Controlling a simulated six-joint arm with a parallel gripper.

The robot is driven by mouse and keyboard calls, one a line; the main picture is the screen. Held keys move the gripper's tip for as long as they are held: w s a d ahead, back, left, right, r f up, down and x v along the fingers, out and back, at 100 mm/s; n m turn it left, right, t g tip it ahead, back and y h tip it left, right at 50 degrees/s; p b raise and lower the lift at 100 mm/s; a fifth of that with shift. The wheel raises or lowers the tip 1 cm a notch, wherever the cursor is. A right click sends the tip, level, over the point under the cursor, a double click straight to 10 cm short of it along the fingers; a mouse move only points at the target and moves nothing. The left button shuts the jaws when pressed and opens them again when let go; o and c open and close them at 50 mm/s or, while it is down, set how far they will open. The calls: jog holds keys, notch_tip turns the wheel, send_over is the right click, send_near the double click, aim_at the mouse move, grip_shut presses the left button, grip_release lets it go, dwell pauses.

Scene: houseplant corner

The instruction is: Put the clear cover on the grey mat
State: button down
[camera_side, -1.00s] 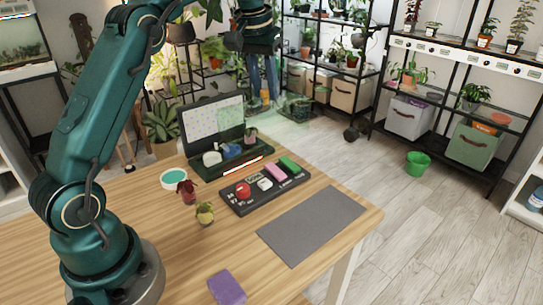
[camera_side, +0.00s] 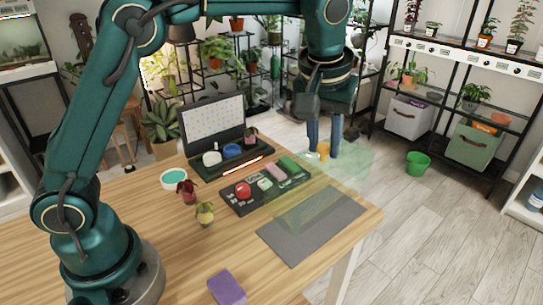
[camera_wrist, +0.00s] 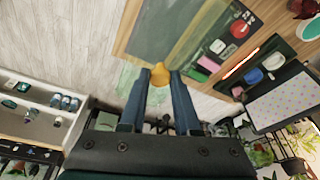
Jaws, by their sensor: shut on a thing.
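The clear cover (camera_side: 345,172) is a see-through, green-tinted box with a small orange knob (camera_side: 324,150) on top. My gripper (camera_side: 323,152) is shut on the knob, and the cover hangs below the fingers. In the side view it overlaps the far part of the flat grey mat (camera_side: 296,248) and reaches past the table's far right edge. It looks raised above the table; its exact height is hard to tell. The wrist view shows the knob (camera_wrist: 160,76) between my gripper's fingertips (camera_wrist: 160,82), with the mat (camera_wrist: 165,28) seen through the cover.
A dark tray (camera_side: 240,205) with a red button and coloured blocks lies left of the mat. Behind it stands an open case (camera_side: 212,125) holding small pots. Two small plants and a purple block (camera_side: 227,288) are on the table. The near mat area is clear.

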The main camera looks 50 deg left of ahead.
aim_at(320, 164)
jog(key=shift+f, duration=3.25)
jog(key=shift+c, duration=0.3)
grip_release()
jog(key=shift+r, duration=3.5)
